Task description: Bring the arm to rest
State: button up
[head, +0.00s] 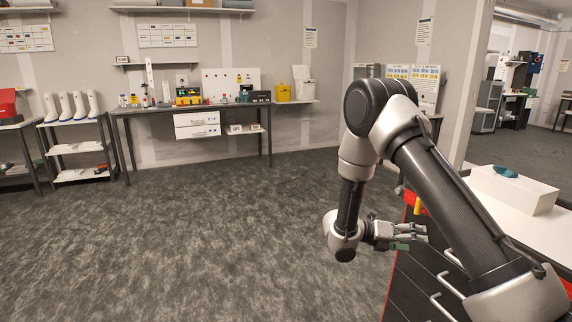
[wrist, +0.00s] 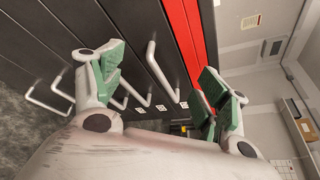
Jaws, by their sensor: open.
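My arm reaches across the right side of the head view, bent at the elbow with its forearm hanging down. My gripper (head: 412,236) is at its end, pointing right, beside the dark drawer cabinet (head: 420,275). In the wrist view my gripper (wrist: 160,85) shows two green-padded fingers spread wide apart, with nothing between them. Behind the fingers are the cabinet's dark drawer fronts and its red edge (wrist: 190,45). I cannot tell the exact gap between the fingers and the cabinet.
The cabinet's pale top (head: 480,210) carries a white box (head: 515,190) with a teal item (head: 506,171) on it. Drawer handles (head: 440,305) stick out near my gripper. A workbench (head: 190,107) and a boot rack (head: 75,148) stand at the back. The carpet floor (head: 200,230) is clear.

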jog(key=s+a+r+m+t+y, duration=0.1)
jog(key=s+r+m+t+y, duration=0.1)
jog(key=s+r+m+y, duration=0.5)
jog(key=s+a+r+m+t+y, duration=0.1)
jog(key=s+r+m+y, duration=0.7)
jog(key=s+r+m, duration=1)
jog(key=s+m+t, duration=0.1)
jog(key=s+m, duration=0.2)
jog(key=s, duration=0.1)
jog(key=shift+a+r+m, duration=0.15)
jog(key=shift+r+m, duration=0.2)
jog(key=shift+m, duration=0.05)
